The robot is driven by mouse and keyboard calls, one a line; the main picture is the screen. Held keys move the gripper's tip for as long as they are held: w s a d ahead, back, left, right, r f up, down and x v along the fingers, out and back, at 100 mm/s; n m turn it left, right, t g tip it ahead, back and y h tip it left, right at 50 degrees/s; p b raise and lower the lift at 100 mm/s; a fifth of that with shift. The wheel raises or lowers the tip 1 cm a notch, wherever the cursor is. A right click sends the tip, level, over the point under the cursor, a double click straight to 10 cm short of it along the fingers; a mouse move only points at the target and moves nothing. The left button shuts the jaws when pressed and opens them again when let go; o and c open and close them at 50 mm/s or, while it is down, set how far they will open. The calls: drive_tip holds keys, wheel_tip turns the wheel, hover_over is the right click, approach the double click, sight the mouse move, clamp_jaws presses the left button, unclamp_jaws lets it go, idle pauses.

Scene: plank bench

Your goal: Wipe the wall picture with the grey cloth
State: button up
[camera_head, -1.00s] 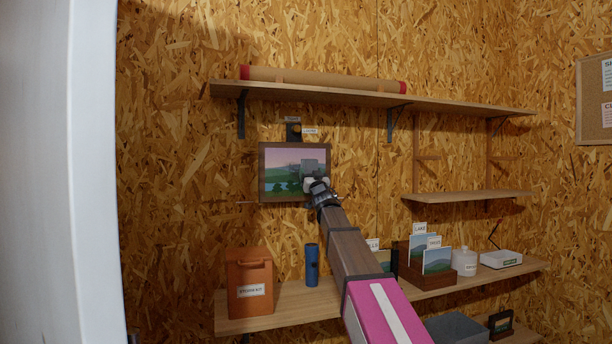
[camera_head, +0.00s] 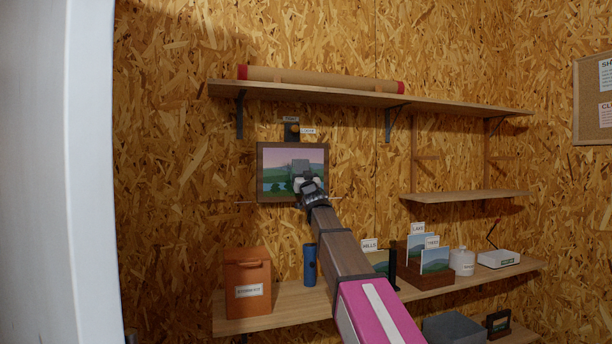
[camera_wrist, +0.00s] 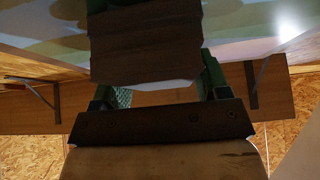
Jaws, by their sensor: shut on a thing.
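The wall picture (camera_head: 267,188) is a framed landscape with a pink sky and green hills, hanging under the top shelf. My gripper (camera_head: 309,186) is in front of its lower middle. It is shut on the grey cloth (camera_head: 300,165), which shows as a small grey patch over the picture's middle. In the wrist view the cloth (camera_wrist: 145,45) looks dark and folded, held beyond the fingers, with the picture (camera_wrist: 235,20) behind it. The cloth appears to be at the picture's face; I cannot tell whether they touch. My gripper and the cloth hide part of the picture.
A top shelf (camera_head: 350,94) with a long tube (camera_head: 320,80) is above the picture. A small dark fixture (camera_head: 291,131) is just above the frame. The lower shelf (camera_head: 285,308) holds an orange box (camera_head: 248,283), a blue cylinder (camera_head: 310,265) and a card holder (camera_head: 430,275).

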drive_tip(key=shift+s+a, duration=0.35)
drive_tip(key=shift+a, duration=0.95)
drive_tip(key=shift+s+a, duration=0.4)
drive_tip(key=shift+a, duration=0.95)
drive_tip(key=shift+s+a, duration=0.35)
drive_tip(key=shift+a, duration=0.95)
drive_tip(key=shift+d+r, duration=0.1)
drive_tip(key=shift+r, duration=0.2)
drive_tip(key=shift+w+d, duration=0.45)
drive_tip(key=shift+d, duration=0.9)
drive_tip(key=shift+w+d, duration=0.4)
drive_tip(key=shift+d, duration=0.9)
drive_tip(key=shift+w+d, duration=0.45)
drive_tip(key=shift+d, duration=0.9)
drive_tip(key=d, duration=0.3)
drive_tip(key=shift+w+d, duration=0.3)
drive_tip(key=shift+w, duration=0.05)
drive_tip(key=shift+s+a, duration=0.25)
drive_tip(key=shift+a, duration=0.4)
drive_tip(key=shift+s+a, duration=0.2)
drive_tip(key=shift+a, duration=0.45)
drive_tip(key=shift+s+a, duration=0.25)
drive_tip(key=shift+a, duration=0.4)
drive_tip(key=shift+s+a, duration=0.3)
drive_tip(key=shift+a, duration=1)
drive_tip(key=shift+s+a, duration=0.3)
drive_tip(key=shift+a, duration=1)
drive_tip(key=shift+s+a, duration=0.3)
drive_tip(key=shift+a, duration=1)
